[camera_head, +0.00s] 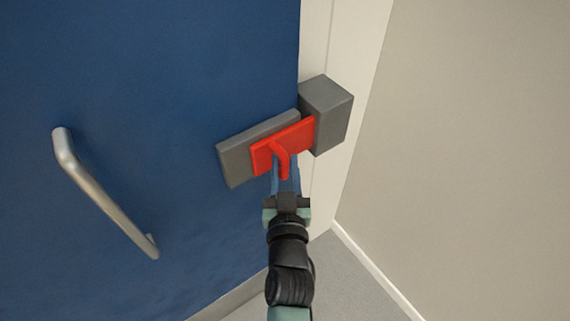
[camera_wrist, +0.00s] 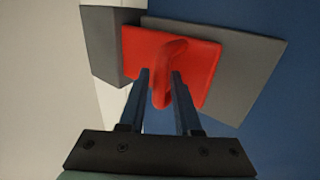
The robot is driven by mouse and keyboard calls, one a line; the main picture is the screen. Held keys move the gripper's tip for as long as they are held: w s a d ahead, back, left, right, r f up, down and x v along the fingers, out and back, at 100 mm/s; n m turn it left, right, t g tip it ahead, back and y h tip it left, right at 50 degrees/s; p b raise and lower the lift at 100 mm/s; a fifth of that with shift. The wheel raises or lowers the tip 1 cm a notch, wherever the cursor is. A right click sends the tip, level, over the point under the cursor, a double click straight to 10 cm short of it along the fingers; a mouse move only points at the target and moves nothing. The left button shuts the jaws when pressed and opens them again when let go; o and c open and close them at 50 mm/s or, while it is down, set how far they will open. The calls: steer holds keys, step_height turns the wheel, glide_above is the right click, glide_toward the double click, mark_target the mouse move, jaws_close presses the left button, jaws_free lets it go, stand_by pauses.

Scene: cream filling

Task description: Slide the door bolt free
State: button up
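The red door bolt (camera_head: 298,137) lies across a grey plate (camera_head: 234,164) on the blue door. Its right end meets a grey block (camera_head: 327,112) on the white frame; how deep it goes in is hidden. A curved red handle (camera_head: 281,158) sticks out from the bolt. My gripper (camera_head: 285,176) is at this handle. In the wrist view, the fingertips of my gripper (camera_wrist: 160,76) stand apart, one on each side of the handle (camera_wrist: 164,92). A small gap shows on the left; contact on the right is unclear.
A silver pull handle (camera_head: 105,198) stands out from the blue door (camera_head: 170,70) at the left. A plain beige wall (camera_head: 470,130) is on the right, with a white skirting (camera_head: 375,268) above the grey floor (camera_head: 335,280).

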jaws_close()
stand_by(1.3)
